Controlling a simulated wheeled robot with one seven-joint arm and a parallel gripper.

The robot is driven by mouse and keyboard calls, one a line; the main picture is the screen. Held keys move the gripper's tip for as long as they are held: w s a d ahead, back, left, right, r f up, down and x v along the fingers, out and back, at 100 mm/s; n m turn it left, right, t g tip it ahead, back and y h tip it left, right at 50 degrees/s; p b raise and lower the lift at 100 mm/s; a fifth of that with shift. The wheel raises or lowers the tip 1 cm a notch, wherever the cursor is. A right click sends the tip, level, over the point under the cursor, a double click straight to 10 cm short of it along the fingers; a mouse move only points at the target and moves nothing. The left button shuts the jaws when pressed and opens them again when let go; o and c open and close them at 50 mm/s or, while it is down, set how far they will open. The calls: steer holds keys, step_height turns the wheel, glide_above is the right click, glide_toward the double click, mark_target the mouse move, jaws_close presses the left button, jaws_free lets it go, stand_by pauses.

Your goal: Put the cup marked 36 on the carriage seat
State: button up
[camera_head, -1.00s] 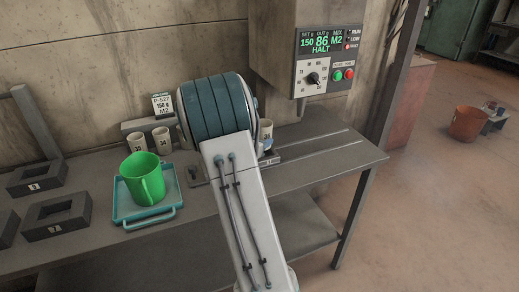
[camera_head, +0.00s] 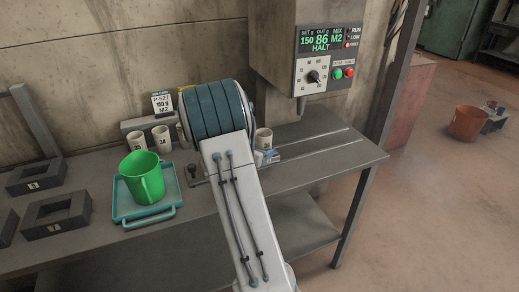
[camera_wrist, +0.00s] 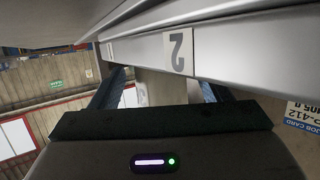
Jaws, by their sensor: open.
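A pale cup (camera_head: 264,138) stands just right of my arm, at a small light fitting (camera_head: 266,156) near the left end of the rails; I cannot tell whether this fitting is the carriage seat. Two more pale cups, a left one (camera_head: 136,141) and a right one (camera_head: 162,138), stand at the back left of the bench. Their marks are too small to read surely, so I cannot pick out 36. My gripper (camera_wrist: 155,90) is open in the wrist view, its two dark fingers apart; a pale sliver between them is unclear. In the head view my arm hides most of it.
A green mug (camera_head: 143,178) stands on a teal tray (camera_head: 121,210). Dark blocks (camera_head: 56,216) lie at the left. A dispenser box (camera_head: 325,60) reading HALT hangs above the rails (camera_head: 320,143). The bench's right end is clear. A grey bar marked 2 (camera_wrist: 200,52) crosses the wrist view.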

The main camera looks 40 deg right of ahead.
steer(key=shift+r, duration=0.1)
steer(key=shift+a+r, duration=0.15)
steer(key=s+a+r+n+t+y, duration=0.1)
steer(key=a+r+n+t+y, duration=0.2)
steer(key=a, duration=0.6)
steer(key=s+a+r+n+y, duration=0.25)
steer(key=a+y, duration=0.25)
steer(key=a, duration=0.4)
steer(key=a+r+n+t+y, duration=0.2)
steer(key=a+r+y, duration=0.15)
steer(key=a, duration=0.65)
steer(key=s+a+n+g+y, duration=0.1)
steer(key=s+a+n+g, duration=0.1)
steer(key=s, duration=1)
steer(key=s+a+n+g+y, duration=0.1)
steer(key=s+n+g, duration=0.3)
steer(key=s, duration=0.7)
steer(key=shift+s+a+f+g, duration=0.25)
steer(key=shift+s+a+g, duration=0.15)
steer(key=shift+a+g, duration=0.4)
